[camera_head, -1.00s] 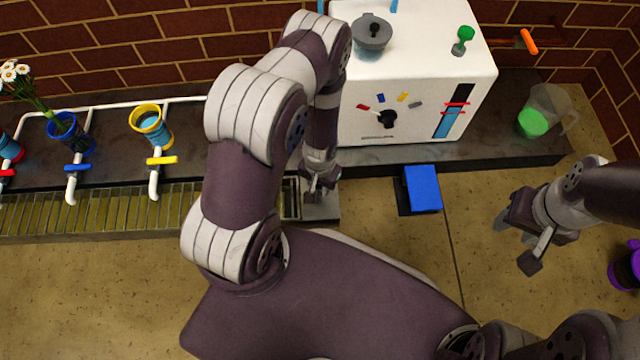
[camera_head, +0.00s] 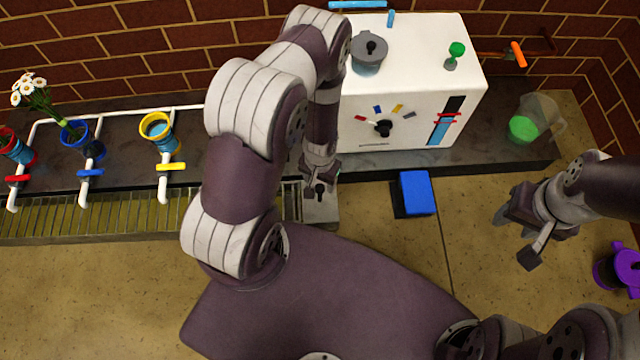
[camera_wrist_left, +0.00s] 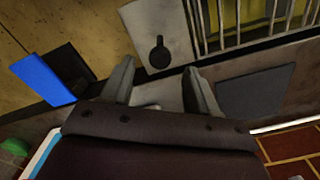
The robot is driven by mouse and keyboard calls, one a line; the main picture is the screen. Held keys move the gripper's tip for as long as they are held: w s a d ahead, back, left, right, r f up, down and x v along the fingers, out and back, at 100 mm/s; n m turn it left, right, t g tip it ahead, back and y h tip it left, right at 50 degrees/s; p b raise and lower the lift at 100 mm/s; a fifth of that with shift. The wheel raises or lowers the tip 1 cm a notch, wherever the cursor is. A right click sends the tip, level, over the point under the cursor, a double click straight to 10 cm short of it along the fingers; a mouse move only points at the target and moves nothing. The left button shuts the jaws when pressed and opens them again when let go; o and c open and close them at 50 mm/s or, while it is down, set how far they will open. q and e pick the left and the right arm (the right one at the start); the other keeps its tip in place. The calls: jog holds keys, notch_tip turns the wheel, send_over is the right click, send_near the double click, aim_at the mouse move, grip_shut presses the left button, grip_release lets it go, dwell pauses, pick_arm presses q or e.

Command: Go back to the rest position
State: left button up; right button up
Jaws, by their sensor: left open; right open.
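My left gripper (camera_head: 321,184) hangs in front of the white machine's left side, over the right end of the grated trough. In the left wrist view its two fingers (camera_wrist_left: 160,92) are apart with nothing between them, above a pale plate (camera_wrist_left: 172,22) with a dark round knob (camera_wrist_left: 159,52). My right gripper (camera_head: 517,232) is at the right over the floor, open and empty. My left arm hides part of the counter and the machine's left edge.
The white machine (camera_head: 410,60) stands on the counter; a blue pedal (camera_head: 417,192) lies before it. A clear jug with green contents (camera_head: 524,128) is right. A purple pot (camera_head: 622,270) is far right. Blue (camera_head: 76,133), yellow (camera_head: 157,130) and red (camera_head: 14,147) cups stand left; daisies (camera_head: 28,90) are in the blue one.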

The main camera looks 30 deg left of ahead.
pick_arm(q)
notch_tip(320, 180, up, 4)
jog(key=shift+f+p, duration=0.15)
jog(key=shift+p, duration=0.9)
jog(key=shift+f, duration=0.25)
pick_arm(e)
notch_tip(320, 180, up, 3)
jog(key=shift+r, duration=0.1)
